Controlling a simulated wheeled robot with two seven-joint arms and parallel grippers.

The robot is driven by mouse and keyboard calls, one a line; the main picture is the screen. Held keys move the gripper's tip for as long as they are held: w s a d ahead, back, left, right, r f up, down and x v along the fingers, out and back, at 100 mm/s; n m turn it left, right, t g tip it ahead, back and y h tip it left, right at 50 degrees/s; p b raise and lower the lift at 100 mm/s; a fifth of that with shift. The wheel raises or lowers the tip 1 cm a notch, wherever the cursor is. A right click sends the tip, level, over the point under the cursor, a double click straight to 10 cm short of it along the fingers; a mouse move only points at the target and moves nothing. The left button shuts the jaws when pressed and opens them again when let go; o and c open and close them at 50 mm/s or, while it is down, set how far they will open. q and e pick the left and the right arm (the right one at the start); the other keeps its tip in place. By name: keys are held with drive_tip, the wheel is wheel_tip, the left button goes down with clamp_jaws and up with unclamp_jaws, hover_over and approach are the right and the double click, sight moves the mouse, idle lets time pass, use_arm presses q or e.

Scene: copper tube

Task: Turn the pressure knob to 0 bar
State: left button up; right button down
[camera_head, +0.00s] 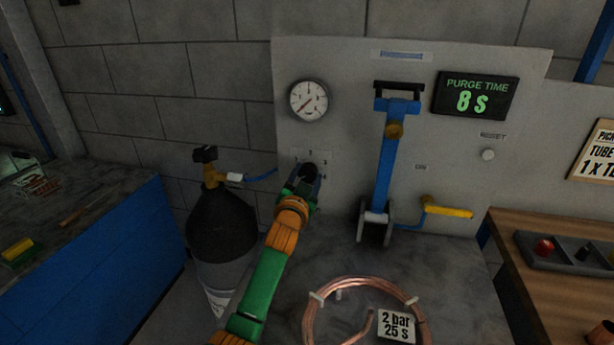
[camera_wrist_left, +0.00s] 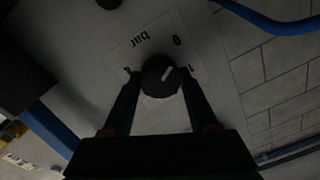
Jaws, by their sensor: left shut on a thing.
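The black pressure knob (camera_wrist_left: 153,84) sits on a pale scale plate (camera_wrist_left: 146,39) in the left wrist view. The plate appears upside down, with "bar" and a 0 legible. The knob's white mark points up and right, roughly toward the 0; I cannot tell if it lines up exactly. My left gripper (camera_wrist_left: 160,82) has one finger on each side of the knob and is shut on it. In the head view the left gripper (camera_head: 304,181) covers much of the knob, below the round gauge (camera_head: 308,100). The gauge needle points to the lower left. My right gripper is not in view.
A blue lever (camera_head: 387,160) stands close right of the knob. A dark gas cylinder (camera_head: 222,231) stands left, its blue hose running to the panel. A copper coil (camera_head: 309,322) and a "2 bar 25 S" card (camera_head: 397,326) lie in front.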

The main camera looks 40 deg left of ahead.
use_arm(q)
drive_tip(key=shift+f, duration=0.15)
drive_tip(key=o, duration=1.4)
drive_tip(key=shift+c, duration=0.2)
drive_tip(key=v, duration=0.7)
drive_tip(key=shift+b, duration=0.35)
